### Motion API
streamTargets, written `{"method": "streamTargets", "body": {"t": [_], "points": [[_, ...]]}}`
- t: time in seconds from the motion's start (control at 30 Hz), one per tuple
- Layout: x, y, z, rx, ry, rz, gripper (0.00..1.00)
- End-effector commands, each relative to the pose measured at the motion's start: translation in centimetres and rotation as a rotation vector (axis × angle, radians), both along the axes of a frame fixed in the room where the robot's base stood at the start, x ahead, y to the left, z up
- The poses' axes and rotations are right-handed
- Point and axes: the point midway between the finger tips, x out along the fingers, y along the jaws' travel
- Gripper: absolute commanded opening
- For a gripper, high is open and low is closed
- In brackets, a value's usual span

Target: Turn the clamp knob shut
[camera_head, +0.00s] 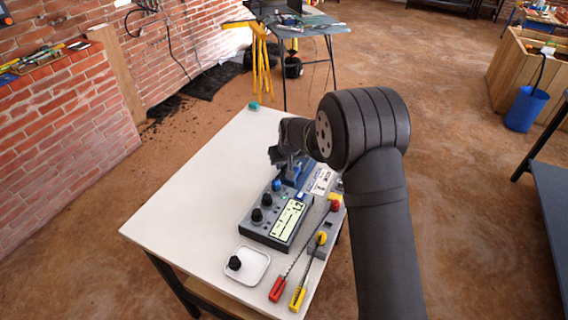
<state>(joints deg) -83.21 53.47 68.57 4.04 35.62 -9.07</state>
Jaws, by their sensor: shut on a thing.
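A grey test box (255,232) with a lit display (288,220) stands on the white table. Two black knobs and a blue knob (277,184) line its left side. A blue clamp fixture (298,174) sits at its far end. My gripper (281,158) is directly above and against this fixture, reaching in from the right. It is shut on the clamp knob, which is mostly hidden by the jaws and the small size of the view. The knob's angle cannot be told.
A white tray (262,279) with a loose black knob (235,263) is at the near left. Two probes with red (278,289) and yellow (298,298) handles lie along the table's right edge. A small green piece (253,105) is at the far corner. The table's left side is clear.

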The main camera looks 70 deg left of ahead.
Motion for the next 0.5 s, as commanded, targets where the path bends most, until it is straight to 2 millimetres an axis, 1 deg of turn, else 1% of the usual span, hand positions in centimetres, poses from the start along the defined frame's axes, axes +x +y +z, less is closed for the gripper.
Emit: {"method": "streamTargets", "body": {"t": [0.27,0.5], "points": [[-0.10,-0.01,0.01,-0.001,-0.001,-0.099,0.01],[-0.35,0.03,-0.03,-0.001,-0.002,-0.289,0.01]]}}
